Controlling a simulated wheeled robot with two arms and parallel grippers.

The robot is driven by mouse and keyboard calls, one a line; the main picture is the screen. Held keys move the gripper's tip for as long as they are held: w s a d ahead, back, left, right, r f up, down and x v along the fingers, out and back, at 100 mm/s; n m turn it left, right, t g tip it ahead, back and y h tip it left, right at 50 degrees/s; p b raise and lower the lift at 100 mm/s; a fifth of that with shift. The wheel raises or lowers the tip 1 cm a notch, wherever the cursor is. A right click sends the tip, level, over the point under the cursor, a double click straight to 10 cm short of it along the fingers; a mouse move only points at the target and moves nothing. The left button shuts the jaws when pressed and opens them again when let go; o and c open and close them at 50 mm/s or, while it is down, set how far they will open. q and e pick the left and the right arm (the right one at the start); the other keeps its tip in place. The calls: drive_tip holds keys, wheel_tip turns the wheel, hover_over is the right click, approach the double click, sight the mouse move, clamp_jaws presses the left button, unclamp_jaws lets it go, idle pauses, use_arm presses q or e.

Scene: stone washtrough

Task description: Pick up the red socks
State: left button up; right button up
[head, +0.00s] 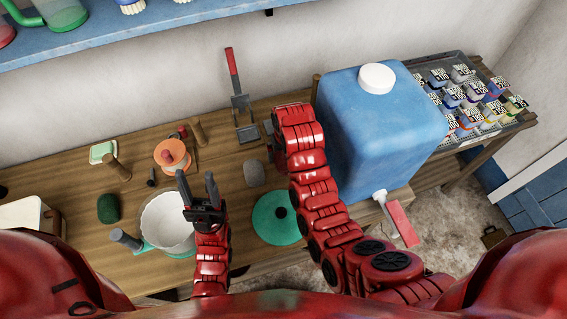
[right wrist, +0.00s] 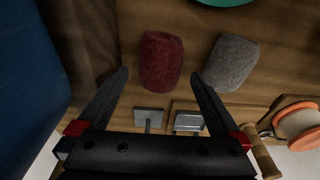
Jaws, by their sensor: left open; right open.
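The red socks, a dark red rolled bundle (right wrist: 161,62), lie on the wooden table in the right wrist view. My right gripper (right wrist: 159,78) is open, with the bundle ahead of and between its fingertips; I cannot tell the exact height gap. In the head view the bundle is hidden behind my right arm. A similar grey bundle (right wrist: 231,63) lies beside it and also shows in the head view (head: 254,173). My left gripper (head: 198,182) is open and empty over the white bowl (head: 164,226).
A large blue container (head: 375,130) with a tap stands right of my right arm. A teal lid (head: 277,219) lies in front of the grey bundle. A red-handled tool (head: 236,85) leans at the wall. An orange spool (head: 175,154) and a green lump (head: 108,208) are at left.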

sight(284, 158)
drive_tip(key=shift+f+p, duration=0.1)
drive_tip(key=shift+p, duration=0.25)
drive_tip(key=f+p, duration=0.2)
drive_tip(key=f, duration=0.1)
drive_tip(key=shift+w+a, duration=0.15)
drive_tip(key=shift+w, duration=0.05)
drive_tip(key=shift+w+f, duration=0.15)
drive_tip(key=shift+f, duration=0.7)
drive_tip(key=c, duration=1.4)
drive_tip(key=shift+o, duration=0.2)
